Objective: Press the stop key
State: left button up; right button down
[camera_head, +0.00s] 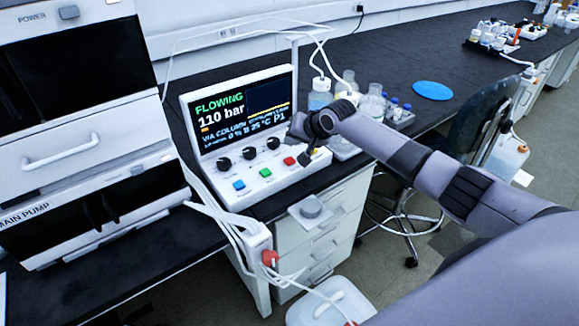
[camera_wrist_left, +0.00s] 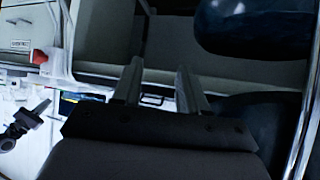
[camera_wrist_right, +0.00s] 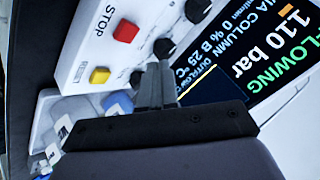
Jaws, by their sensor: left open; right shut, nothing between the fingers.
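The stop key is the red key (camera_head: 289,161) on the sloped front panel of the white controller (camera_head: 262,190). In the right wrist view the red key (camera_wrist_right: 125,31) sits beside the printed word STOP, with a yellow key (camera_wrist_right: 100,75) near it. My right gripper (camera_head: 304,158) is shut and empty, above the panel's right end near the red key. In the right wrist view its fingertips (camera_wrist_right: 160,66) show to the right of the red key; contact cannot be made out. My left gripper (camera_wrist_left: 159,75) is open and empty, away from the panel; the head view does not show it.
A blue key (camera_head: 239,185), a green key (camera_head: 265,172) and black knobs (camera_head: 248,153) share the panel. The lit screen (camera_head: 240,108) reads FLOWING, 110 bar. Bottles (camera_head: 320,95) stand behind the panel's right end. A white pump stack (camera_head: 75,160) stands left.

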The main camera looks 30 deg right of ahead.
aim_at(292, 161)
jog(key=shift+f+b, duration=0.55)
jog(key=shift+f, duration=1)
pick_arm(q)
notch_tip(292, 161, down, 2)
jog(key=shift+f, duration=0.1)
pick_arm(e)
jog(key=shift+f, duration=0.2)
dwell(0.5)
jog(key=shift+f, duration=0.3)
pick_arm(q)
jog(key=shift+f, duration=0.1)
pick_arm(e)
jog(key=shift+f, duration=0.55)
dwell(0.7)
jog(key=shift+r, duration=0.1)
pick_arm(q)
jog(key=shift+r+p, duration=0.8)
jog(key=shift+r, duration=0.25)
pick_arm(e)
jog(key=shift+r, duration=0.85)
pick_arm(q)
jog(key=shift+r, duration=0.1)
pick_arm(e)
jog(key=shift+r, duration=0.1)
